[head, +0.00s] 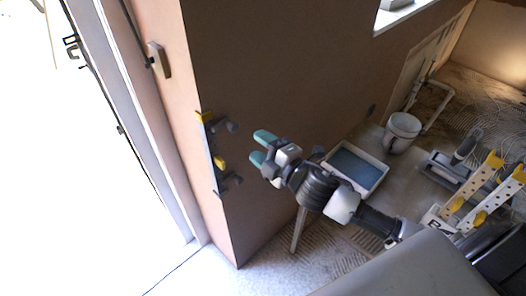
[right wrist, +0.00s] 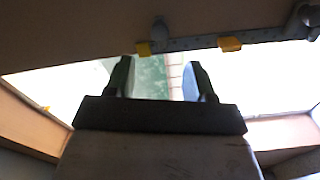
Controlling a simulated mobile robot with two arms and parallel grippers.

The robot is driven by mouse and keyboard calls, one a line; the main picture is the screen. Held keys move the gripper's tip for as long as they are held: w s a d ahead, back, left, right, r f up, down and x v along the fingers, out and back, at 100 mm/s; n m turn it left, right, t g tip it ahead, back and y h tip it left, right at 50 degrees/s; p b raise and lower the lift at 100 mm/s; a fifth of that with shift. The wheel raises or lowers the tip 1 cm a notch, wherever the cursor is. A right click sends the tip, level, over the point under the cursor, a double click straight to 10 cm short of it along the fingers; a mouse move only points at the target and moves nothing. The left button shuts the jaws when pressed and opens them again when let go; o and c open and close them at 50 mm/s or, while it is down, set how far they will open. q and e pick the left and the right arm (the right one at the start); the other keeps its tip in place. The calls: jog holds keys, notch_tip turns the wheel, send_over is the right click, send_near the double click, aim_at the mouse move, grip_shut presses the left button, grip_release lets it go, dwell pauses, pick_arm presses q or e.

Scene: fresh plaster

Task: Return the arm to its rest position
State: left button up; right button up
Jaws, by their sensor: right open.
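My right gripper (head: 260,148) has teal fingers and reaches in from the right, in front of the brown plaster wall. Its two fingers are apart, with nothing visible between them. In the right wrist view the same gripper (right wrist: 161,78) shows two dark green fingers spread apart. Left of the gripper in the head view, a thin metal strip (head: 211,155) with grey clamps and yellow pads runs along the wall's corner; the gripper looks apart from it. In the wrist view a strip with yellow pads (right wrist: 230,44) crosses the top. My left gripper is not in view.
A pale tray (head: 381,179) with a blue inside stands below and right of the gripper. A white bucket (head: 402,131) is behind it. A yellow-ended step frame (head: 476,190) stands at the right.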

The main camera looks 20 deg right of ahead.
jog(key=shift+s+d, duration=0.1)
jog(key=shift+s, duration=0.2)
jog(key=d+f+m+g+h, duration=0.2)
jog(key=d+f+m, duration=0.1)
jog(key=f, duration=0.7)
jog(key=d+f+m+g+h, duration=0.1)
jog(key=d+f+m+h, duration=0.15)
jog(key=f, duration=0.75)
jog(key=s+d+f+m+g+h+b, duration=0.15)
jog(key=s+f, duration=0.25)
jog(key=f, duration=0.4)
jog(key=s+d+f+m+g, duration=0.2)
jog(key=s+f+m+g, duration=0.15)
jog(key=f, duration=0.55)
jog(key=s+a+f+m+g, duration=0.1)
jog(key=s+f+m+g, duration=0.2)
jog(key=s+f, duration=1.05)
jog(key=s+a+f+m+g, duration=0.1)
jog(key=s+a+f+g, duration=0.1)
jog(key=s, duration=0.8)
jog(key=s+a+f+m+g, duration=0.2)
jog(key=s+a+f+g, duration=0.1)
jog(key=s, duration=0.7)
jog(key=shift+f, duration=0.9)
jog(key=shift+s, duration=0.1)
